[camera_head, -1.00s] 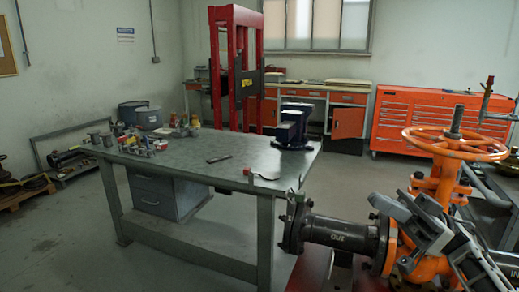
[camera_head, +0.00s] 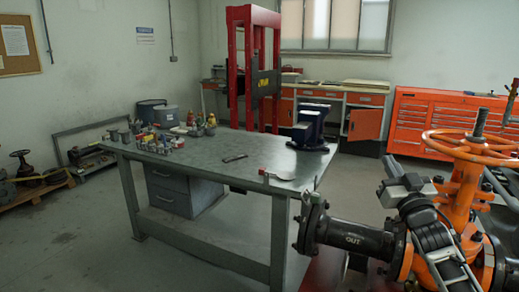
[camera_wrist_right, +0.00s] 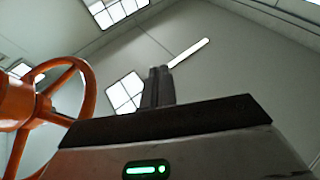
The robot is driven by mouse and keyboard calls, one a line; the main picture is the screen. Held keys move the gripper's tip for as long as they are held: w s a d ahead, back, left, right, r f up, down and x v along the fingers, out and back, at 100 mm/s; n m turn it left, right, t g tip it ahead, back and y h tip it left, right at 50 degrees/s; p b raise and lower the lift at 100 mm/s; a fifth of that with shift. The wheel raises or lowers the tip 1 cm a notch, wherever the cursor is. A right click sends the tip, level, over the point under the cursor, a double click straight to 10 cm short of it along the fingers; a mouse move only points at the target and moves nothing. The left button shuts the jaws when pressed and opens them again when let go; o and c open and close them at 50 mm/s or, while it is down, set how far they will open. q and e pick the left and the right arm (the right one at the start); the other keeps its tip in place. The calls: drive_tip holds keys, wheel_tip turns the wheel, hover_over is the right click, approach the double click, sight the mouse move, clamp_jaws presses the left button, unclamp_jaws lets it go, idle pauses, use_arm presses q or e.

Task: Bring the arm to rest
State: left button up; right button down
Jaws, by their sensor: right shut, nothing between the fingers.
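The orange gate valve (camera_head: 461,198) stands at the right of the head view, with its orange handwheel (camera_head: 477,146) on a threaded stem. My right gripper (camera_head: 386,194) is in front of the valve body, below the handwheel, and hides part of the valve. Its fingers (camera_wrist_right: 157,86) are together and empty in the right wrist view, pointing up at the wall and ceiling. The handwheel (camera_wrist_right: 88,88) is at the left of that view, apart from the fingers. My left gripper is not in view.
A dark pipe marked OUT (camera_head: 345,236) runs left from the valve to a flange. A grey workbench (camera_head: 215,150) with small parts and a blue vise (camera_head: 311,127) stands to the left. An orange tool cabinet (camera_head: 408,108) is behind. Floor at the left front is open.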

drive_tip(key=w+d+f+n+g+h, duration=0.1)
drive_tip(key=d+f+g+h, duration=0.2)
drive_tip(key=f+g, duration=0.35)
drive_tip(key=s+a+f+n+g+y, duration=0.1)
drive_tip(key=s+a+f, duration=0.25)
drive_tip(key=f, duration=0.45)
drive_tip(key=s+a+f, duration=0.3)
drive_tip(key=s+f, duration=0.2)
drive_tip(key=f, duration=0.4)
drive_tip(key=s+a+f+g+y, duration=0.1)
drive_tip(key=s+a+f, duration=0.3)
drive_tip(key=s, duration=0.5)
drive_tip(key=s+a+f+g+y, duration=0.1)
drive_tip(key=s+a+f, duration=0.3)
drive_tip(key=s, duration=0.6)
drive_tip(key=s+a+f+g+y, duration=0.1)
drive_tip(key=s+a+f+g, duration=0.2)
drive_tip(key=s, duration=0.7)
drive_tip(key=shift+s+a+f, duration=0.2)
drive_tip(key=shift+a+f, duration=0.6)
drive_tip(key=shift+a, duration=0.1)
